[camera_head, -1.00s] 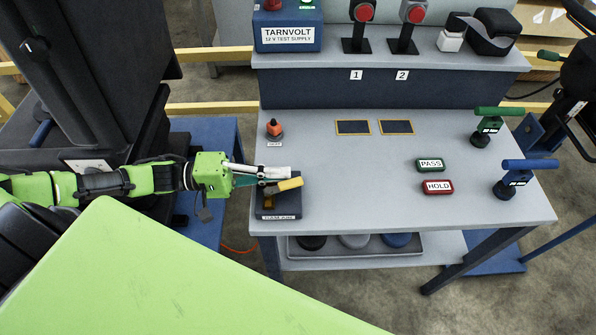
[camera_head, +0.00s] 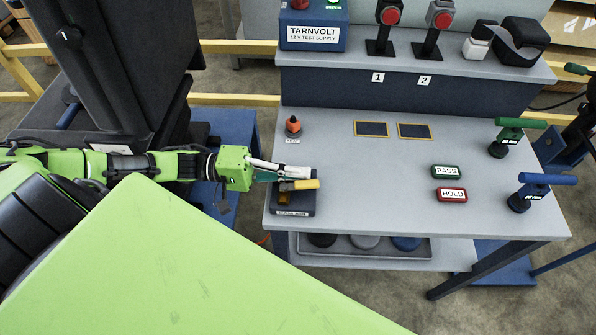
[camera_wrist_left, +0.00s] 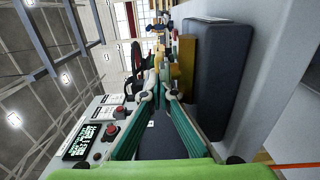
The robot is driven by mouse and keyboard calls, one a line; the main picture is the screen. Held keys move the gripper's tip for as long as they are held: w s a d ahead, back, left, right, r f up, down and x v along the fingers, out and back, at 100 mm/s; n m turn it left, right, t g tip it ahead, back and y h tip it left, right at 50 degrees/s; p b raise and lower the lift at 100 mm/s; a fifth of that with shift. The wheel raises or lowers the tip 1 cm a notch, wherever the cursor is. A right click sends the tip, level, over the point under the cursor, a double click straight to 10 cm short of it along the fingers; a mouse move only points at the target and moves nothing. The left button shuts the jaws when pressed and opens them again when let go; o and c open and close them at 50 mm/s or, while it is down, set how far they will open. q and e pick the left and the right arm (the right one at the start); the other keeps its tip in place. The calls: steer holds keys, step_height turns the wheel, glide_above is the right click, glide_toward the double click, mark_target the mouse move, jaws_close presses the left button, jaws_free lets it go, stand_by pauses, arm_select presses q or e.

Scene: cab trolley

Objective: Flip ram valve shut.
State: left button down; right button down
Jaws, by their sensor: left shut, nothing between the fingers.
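The ram valve appears to be the dark box (camera_head: 308,203) with a yellow lever (camera_head: 305,184), at the left front corner of the bench. Its front label is too small to read surely. The lever lies nearly flat, pointing right across the box top. My left gripper (camera_head: 306,173) is shut and empty, just behind the lever and over the box. Whether it touches the lever cannot be told. In the left wrist view, my shut teal fingers (camera_wrist_left: 158,88) reach alongside the dark blue box (camera_wrist_left: 213,75) and an ochre part (camera_wrist_left: 187,60). My right gripper is out of view.
An orange-topped knob (camera_head: 293,126) stands behind the box. PASS (camera_head: 446,172) and HOLD (camera_head: 451,195) plates lie right of centre. Green-handled (camera_head: 510,135) and blue-handled (camera_head: 529,190) devices stand at the right edge. The bench middle (camera_head: 375,180) is clear.

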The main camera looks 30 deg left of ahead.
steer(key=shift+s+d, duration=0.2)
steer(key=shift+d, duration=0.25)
